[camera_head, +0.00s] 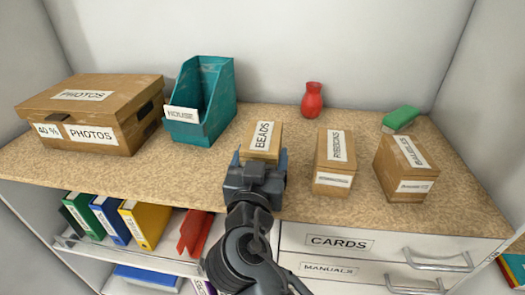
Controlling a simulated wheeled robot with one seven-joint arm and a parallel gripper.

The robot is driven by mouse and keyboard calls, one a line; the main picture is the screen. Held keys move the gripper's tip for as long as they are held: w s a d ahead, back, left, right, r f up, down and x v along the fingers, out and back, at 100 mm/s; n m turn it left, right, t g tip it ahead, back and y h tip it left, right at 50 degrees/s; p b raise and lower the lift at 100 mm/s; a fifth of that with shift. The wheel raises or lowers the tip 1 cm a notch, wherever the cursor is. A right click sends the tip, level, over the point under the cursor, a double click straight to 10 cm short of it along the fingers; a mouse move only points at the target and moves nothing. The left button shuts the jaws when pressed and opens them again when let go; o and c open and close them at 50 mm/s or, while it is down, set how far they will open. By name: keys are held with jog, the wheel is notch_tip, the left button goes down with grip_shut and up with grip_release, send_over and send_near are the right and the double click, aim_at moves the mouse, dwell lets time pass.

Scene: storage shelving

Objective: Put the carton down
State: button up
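A small brown carton (270,131) with a white "BEADS" label stands upright at the middle of the speckled shelf top (300,219). My gripper (261,158) reaches it from the front, with one dark finger on each side of the carton's lower front, and appears shut on it. The gripper hides the carton's base, so I cannot tell whether it touches the shelf top or is held slightly above it.
A "RIBBONS" carton (333,164) and another labelled carton (404,168) stand to the right. A red vase (312,100) and a green-topped eraser or brush (402,118) are behind. A teal file holder (205,105) and a "PHOTOS" box (95,110) stand left. Some shelf top is clear left of my gripper.

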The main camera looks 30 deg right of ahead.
jog(key=shift+w+d+r, duration=0.2)
jog(key=shift+w+d, duration=0.2)
jog(key=shift+w, duration=0.15)
jog(key=shift+w+f, duration=0.15)
jog(key=shift+f, duration=0.25)
jog(key=shift+f, duration=0.15)
jog(key=o, duration=1.5)
jog(key=shift+o, duration=0.2)
jog(key=shift+r+p, duration=0.2)
jog(key=shift+p, duration=0.15)
jog(key=b+v, duration=0.2)
jog(key=v, duration=1)
jog(key=shift+b, duration=0.3)
